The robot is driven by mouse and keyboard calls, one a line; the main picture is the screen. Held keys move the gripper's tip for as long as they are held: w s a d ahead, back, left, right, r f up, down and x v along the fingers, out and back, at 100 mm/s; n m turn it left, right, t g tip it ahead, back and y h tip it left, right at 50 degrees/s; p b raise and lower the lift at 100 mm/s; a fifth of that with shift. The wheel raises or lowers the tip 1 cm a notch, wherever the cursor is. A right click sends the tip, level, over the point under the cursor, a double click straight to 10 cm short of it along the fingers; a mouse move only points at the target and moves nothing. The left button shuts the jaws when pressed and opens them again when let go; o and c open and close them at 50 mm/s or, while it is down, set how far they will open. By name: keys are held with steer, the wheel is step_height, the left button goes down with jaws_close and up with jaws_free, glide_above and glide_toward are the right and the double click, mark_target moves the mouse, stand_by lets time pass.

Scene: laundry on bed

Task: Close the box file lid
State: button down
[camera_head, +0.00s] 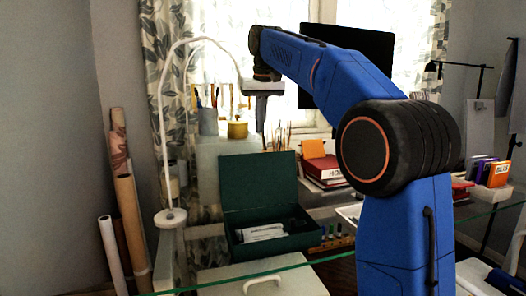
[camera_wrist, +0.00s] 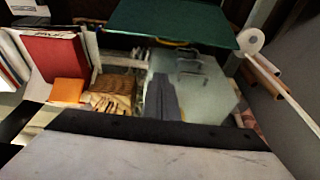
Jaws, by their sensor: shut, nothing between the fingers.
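The dark green box file (camera_head: 275,243) stands open on the desk in the head view. Its lid (camera_head: 258,183) stands up at the back, close to upright. White papers or rolls and a dark item lie in the base. My gripper (camera_head: 260,130) points down above the lid's top edge, a little right of its middle, and appears apart from it. The gripper is shut and empty. In the wrist view a green panel of the box file (camera_wrist: 170,18) crosses the top; I cannot tell whether anything touches it.
A red book (camera_head: 323,168) with an orange block (camera_head: 313,149) stands right of the lid. A grey cup (camera_head: 208,122) and a yellow pot (camera_head: 238,129) stand behind. A white lamp (camera_head: 170,216) rises at left. A glass edge (camera_head: 225,280) crosses the front.

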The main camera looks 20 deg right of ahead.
step_height(320, 180, down, 9)
steer(key=shift+s, duration=0.4)
stand_by(0.5)
steer(key=shift+s, duration=0.1)
stand_by(0.3)
